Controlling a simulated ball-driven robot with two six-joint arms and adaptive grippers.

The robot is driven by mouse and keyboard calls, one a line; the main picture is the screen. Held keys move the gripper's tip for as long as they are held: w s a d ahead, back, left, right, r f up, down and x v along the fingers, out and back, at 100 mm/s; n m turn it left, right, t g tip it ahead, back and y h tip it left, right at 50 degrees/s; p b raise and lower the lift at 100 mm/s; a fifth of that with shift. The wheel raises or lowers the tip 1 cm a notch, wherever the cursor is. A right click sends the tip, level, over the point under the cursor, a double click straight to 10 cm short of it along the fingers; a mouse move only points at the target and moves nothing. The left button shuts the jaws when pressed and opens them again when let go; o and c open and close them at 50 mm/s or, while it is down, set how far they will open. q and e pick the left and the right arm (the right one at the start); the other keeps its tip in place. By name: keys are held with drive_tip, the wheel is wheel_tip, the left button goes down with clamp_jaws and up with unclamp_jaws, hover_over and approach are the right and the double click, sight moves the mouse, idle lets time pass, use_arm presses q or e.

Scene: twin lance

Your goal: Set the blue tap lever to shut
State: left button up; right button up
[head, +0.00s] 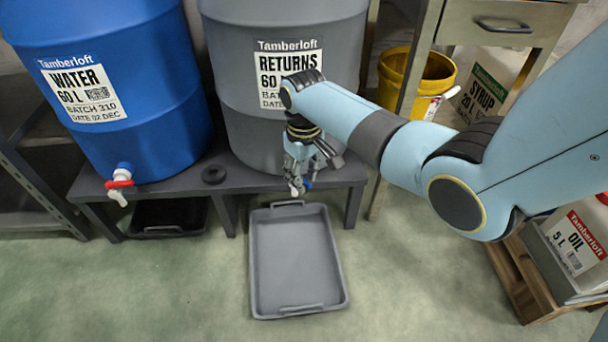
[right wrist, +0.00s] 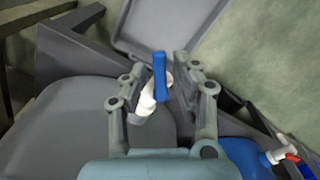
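The blue tap lever (right wrist: 160,76) stands between the two fingers of my right gripper in the right wrist view. A gap shows on its right side; on its left I cannot tell whether a finger touches it. The white tap body (right wrist: 147,104) is partly hidden by the left finger. In the head view my right gripper (head: 302,174) is at the low front of the grey RETURNS drum (head: 235,95), with a bit of the blue lever (head: 308,185) showing. The gripper (right wrist: 168,72) looks open around the lever. My left gripper is not in view.
A grey tray (head: 257,270) lies on the floor below the tap. The blue WATER drum (head: 150,75) has a red-levered tap (head: 119,182). Both drums stand on a dark bench (head: 270,184).

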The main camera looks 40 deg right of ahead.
clamp_jaws()
use_arm(q)
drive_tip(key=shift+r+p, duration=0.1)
drive_tip(key=shift+p, duration=0.2)
use_arm(e)
drive_tip(key=shift+d+n, duration=0.1)
drive_tip(key=shift+n, duration=0.2)
use_arm(q)
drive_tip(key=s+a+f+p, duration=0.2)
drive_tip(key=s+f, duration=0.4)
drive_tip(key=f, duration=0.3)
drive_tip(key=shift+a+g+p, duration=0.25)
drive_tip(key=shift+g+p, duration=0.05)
drive_tip(key=shift+p, duration=0.4)
use_arm(e)
drive_tip(key=shift+w+d+n, duration=0.25)
drive_tip(key=shift+d+n, duration=0.2)
drive_tip(key=shift+n, duration=1.2)
drive_tip(key=shift+w+d+n, duration=0.3)
drive_tip(key=shift+d+n, duration=0.1)
drive_tip(key=shift+n, duration=1.3)
drive_tip(key=shift+w+d+n, duration=0.25)
drive_tip(key=shift+d+n, duration=0.2)
drive_tip(key=shift+n, duration=1.2)
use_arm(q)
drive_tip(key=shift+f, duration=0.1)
use_arm(e)
drive_tip(key=shift+o, duration=1.4)
unclamp_jaws()
drive_tip(key=shift+w, duration=0.1)
